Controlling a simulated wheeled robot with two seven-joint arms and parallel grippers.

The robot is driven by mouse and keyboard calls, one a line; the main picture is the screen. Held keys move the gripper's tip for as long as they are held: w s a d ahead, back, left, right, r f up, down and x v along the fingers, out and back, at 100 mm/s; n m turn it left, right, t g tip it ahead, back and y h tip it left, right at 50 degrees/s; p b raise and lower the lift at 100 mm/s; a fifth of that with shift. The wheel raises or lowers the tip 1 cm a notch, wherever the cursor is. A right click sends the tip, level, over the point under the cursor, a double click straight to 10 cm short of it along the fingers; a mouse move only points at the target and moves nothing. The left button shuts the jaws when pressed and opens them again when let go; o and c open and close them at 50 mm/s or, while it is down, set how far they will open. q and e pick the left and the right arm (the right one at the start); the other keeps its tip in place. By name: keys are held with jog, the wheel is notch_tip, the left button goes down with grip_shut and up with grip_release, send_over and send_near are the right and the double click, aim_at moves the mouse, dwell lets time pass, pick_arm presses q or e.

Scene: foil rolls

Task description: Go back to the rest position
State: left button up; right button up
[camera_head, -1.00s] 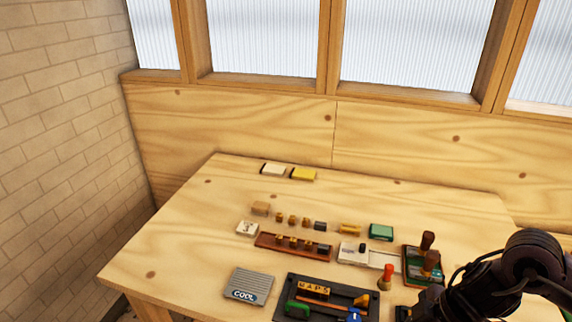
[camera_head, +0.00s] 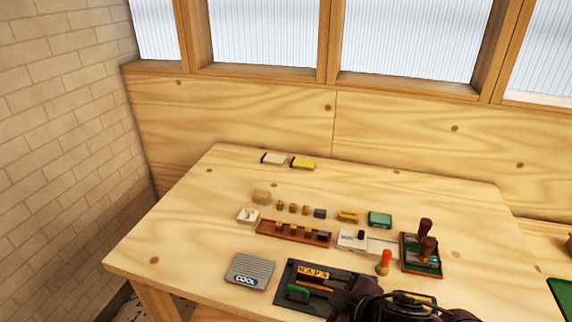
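My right gripper and wrist (camera_head: 385,300) are a dark shape at the bottom edge, in front of the right part of a black tray (camera_head: 283,283). The fingers cannot be made out clearly, so whether they are open or shut is unclear. My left gripper is out of view. The wooden table (camera_head: 190,235) bears a grey ribbed pad marked COOL (camera_head: 250,271), a brown rack with small blocks (camera_head: 293,232), a red-topped stamp (camera_head: 384,262) and a green tray with two brown-handled stamps (camera_head: 421,256).
Small wooden blocks (camera_head: 305,210), a green pad (camera_head: 380,219), a white holder (camera_head: 352,239) and two small boxes (camera_head: 303,163) stand further back. A green-topped item (camera_head: 560,297) shows at the right edge.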

jog(key=s+d+f+m+g+h, duration=0.5)
jog(key=s+d+f+m+h, duration=0.15)
jog(key=s+d+m, duration=0.5)
jog(key=s+f+g, duration=0.1)
jog(key=s+f, duration=0.2)
jog(key=f, duration=2.9)
jog(key=s+d+f+n+g+b, duration=0.1)
jog(key=s+d+f, duration=0.2)
jog(key=s+f, duration=1.4)
jog(key=shift+s+d+f+g, duration=0.15)
jog(key=shift+s+f+g, duration=0.15)
jog(key=shift+s, duration=0.8)
